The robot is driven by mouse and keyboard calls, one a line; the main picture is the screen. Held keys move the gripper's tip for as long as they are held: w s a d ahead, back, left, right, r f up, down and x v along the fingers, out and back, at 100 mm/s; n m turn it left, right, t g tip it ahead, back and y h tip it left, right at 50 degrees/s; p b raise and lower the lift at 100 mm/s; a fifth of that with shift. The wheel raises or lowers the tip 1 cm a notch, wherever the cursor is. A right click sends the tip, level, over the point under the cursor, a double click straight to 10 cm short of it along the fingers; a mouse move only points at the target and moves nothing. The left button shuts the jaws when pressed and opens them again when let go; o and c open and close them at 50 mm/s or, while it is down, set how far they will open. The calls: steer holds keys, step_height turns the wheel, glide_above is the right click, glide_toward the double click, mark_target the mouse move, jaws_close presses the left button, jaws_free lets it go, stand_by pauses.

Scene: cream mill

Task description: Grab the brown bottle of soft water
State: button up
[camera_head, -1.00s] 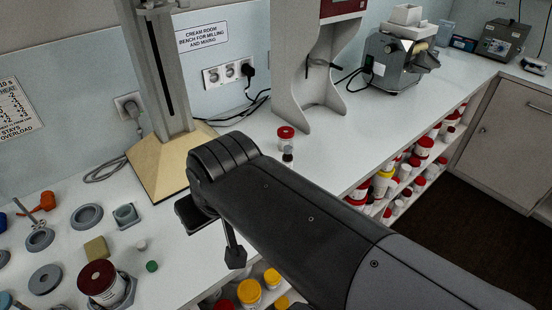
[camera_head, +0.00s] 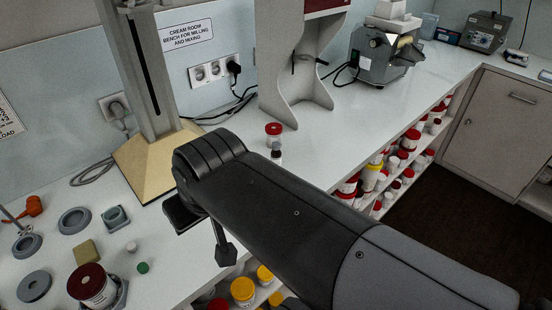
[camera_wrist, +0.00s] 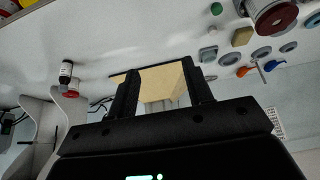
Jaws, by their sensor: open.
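A small dark bottle with a white label and dark cap (camera_wrist: 66,72) stands on the bench, at the left of the wrist view. In the head view the bottle (camera_head: 276,154) is just beyond my arm, which may hide its lower part. Its label text is too small to read. A red-lidded white jar (camera_head: 273,130) is close beside it, and the jar also shows in the wrist view (camera_wrist: 71,90). My gripper (camera_wrist: 160,70) is open and empty, its two fingers apart. The bottle is outside the fingers, to their left in the wrist view.
A stand with a wooden base (camera_head: 146,168) rises behind my arm. A grey machine frame (camera_head: 300,95) stands behind the bottle. A maroon-lidded jar (camera_head: 92,288) and several small parts lie at the left. Shelves with several jars (camera_head: 392,170) are under the bench. Bench right of the bottle is clear.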

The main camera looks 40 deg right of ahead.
steer(key=shift+o, duration=0.9)
steer(key=m+g, duration=0.6)
glide_above(276, 144)
steer(key=shift+w+a+f, duration=0.1)
steer(key=shift+a+f, duration=0.1)
steer(key=shift+f, duration=0.45)
steer(key=shift+a+f, duration=0.2)
steer(key=shift+f, duration=0.4)
steer(key=shift+d+f, duration=0.2)
steer(key=shift+d, duration=0.15)
step_height(276, 144, down, 11)
steer(key=shift+d+r, duration=0.1)
